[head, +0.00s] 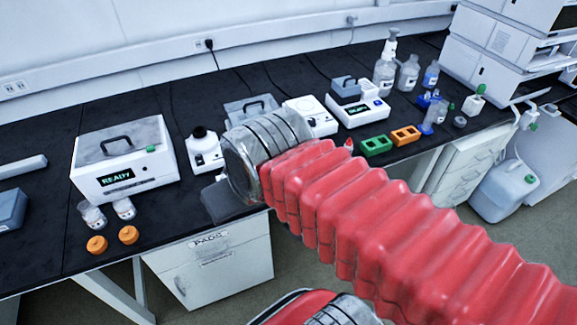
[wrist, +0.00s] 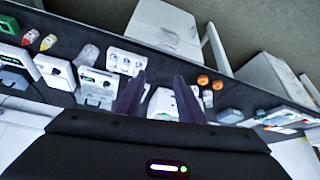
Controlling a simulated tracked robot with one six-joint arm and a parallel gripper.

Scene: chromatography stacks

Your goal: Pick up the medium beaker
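No vessel can be told for sure as the medium beaker. In the head view, two small clear vessels with pale labels or contents, a left one (head: 92,216) and a right one (head: 124,208), stand in front of the READY box. In the wrist view, a clear glass-like vessel (wrist: 88,54) lies to the left of my gripper; its kind is unclear. My gripper (wrist: 155,82) has its two dark fingers apart, with nothing held between them. It is above the bench and apart from the vessels. In the head view my arm largely hides the gripper.
Two orange caps (head: 128,234) lie near the front edge of the black bench (head: 45,255). The READY box (head: 124,160) stands behind them. Green (head: 376,146) and orange (head: 405,135) racks, bottles (head: 408,73) and stacked instruments (head: 500,55) stand to the right.

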